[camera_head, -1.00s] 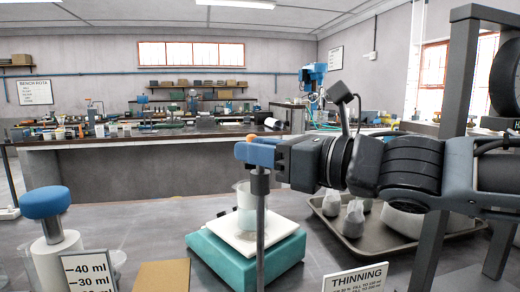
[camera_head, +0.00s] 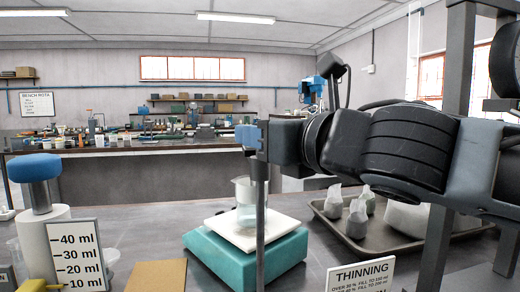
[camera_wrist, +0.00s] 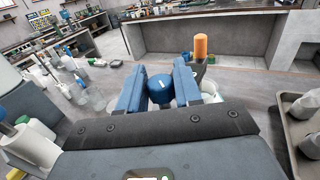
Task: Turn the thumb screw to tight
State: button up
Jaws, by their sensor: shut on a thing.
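The thumb screw (camera_wrist: 160,90) is a round blue knob with a small white mark on top, seen in the wrist view. My gripper (camera_wrist: 159,76) has its two blue fingers on either side of the knob and is shut on it. In the head view, my gripper (camera_head: 250,137) is at the top of an upright grey rod (camera_head: 260,225). The knob is hidden there behind the fingers and wrist. An orange-capped post (camera_wrist: 200,46) stands just beyond the right finger in the wrist view.
A beaker (camera_head: 246,200) stands on a white plate on a teal base (camera_head: 245,262) behind the rod. A metal tray (camera_head: 400,240) with grey bags is at right. A blue-topped white cylinder (camera_head: 38,235) and a millilitre sign (camera_head: 76,255) are at left.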

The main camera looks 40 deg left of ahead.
jog(key=shift+f+m+t+h, duration=0.15)
jog(key=shift+m+t+h, duration=0.15)
jog(key=shift+m+t, duration=0.35)
jog(key=o, duration=0.9)
jog(key=shift+o, duration=0.2)
jog(key=v, duration=0.7)
jog(key=shift+s+d+b, duration=0.15)
jog(key=shift+d+b, duration=0.2)
jog(key=shift+b, duration=0.05)
